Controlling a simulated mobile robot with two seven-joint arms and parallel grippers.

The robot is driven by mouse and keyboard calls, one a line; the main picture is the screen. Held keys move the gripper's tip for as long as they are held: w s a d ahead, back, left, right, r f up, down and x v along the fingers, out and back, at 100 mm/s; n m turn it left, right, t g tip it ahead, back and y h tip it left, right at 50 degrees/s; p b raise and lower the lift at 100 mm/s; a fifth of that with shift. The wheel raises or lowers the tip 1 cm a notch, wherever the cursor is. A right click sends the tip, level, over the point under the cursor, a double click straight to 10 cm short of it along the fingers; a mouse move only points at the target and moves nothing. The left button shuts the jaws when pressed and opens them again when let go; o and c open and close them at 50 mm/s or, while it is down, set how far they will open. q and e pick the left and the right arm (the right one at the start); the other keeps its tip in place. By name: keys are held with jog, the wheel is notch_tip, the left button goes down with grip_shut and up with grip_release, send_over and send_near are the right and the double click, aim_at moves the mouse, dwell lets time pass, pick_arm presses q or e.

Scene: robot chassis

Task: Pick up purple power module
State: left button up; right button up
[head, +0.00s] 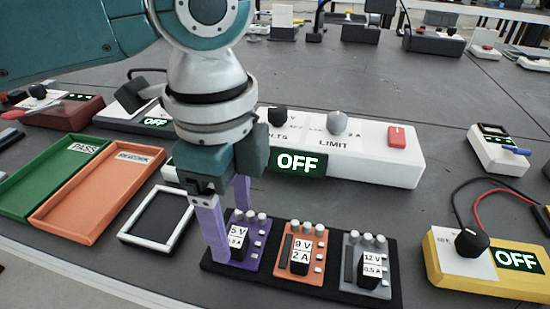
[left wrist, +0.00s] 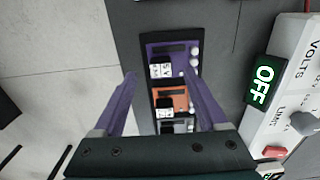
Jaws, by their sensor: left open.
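The purple power module (head: 243,243), labelled 5 V, sits at the left end of a black tray (head: 330,290). It also shows in the left wrist view (left wrist: 175,48), near and just beyond my fingertips. My left gripper (head: 231,225) is open and points down, with one purple finger at the module's left side and the other behind it. Nothing is held between the fingers. In the left wrist view my left gripper (left wrist: 158,70) has its fingers spread; I cannot tell whether either touches the module. The near finger hides part of the module's left edge. My right gripper is not in view.
An orange 9 V module (head: 300,250) and a grey 12 V module (head: 366,263) share the tray. A white power supply (head: 385,165) stands close behind. A white-framed square (head: 150,243), orange tray (head: 60,235) and green tray (head: 20,200) lie left; a yellow box (head: 450,275) stands right.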

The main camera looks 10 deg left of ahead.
aim_at(236, 237)
pick_arm(q)
notch_tip(236, 237, down, 3)
grip_shut()
dwell(0.7)
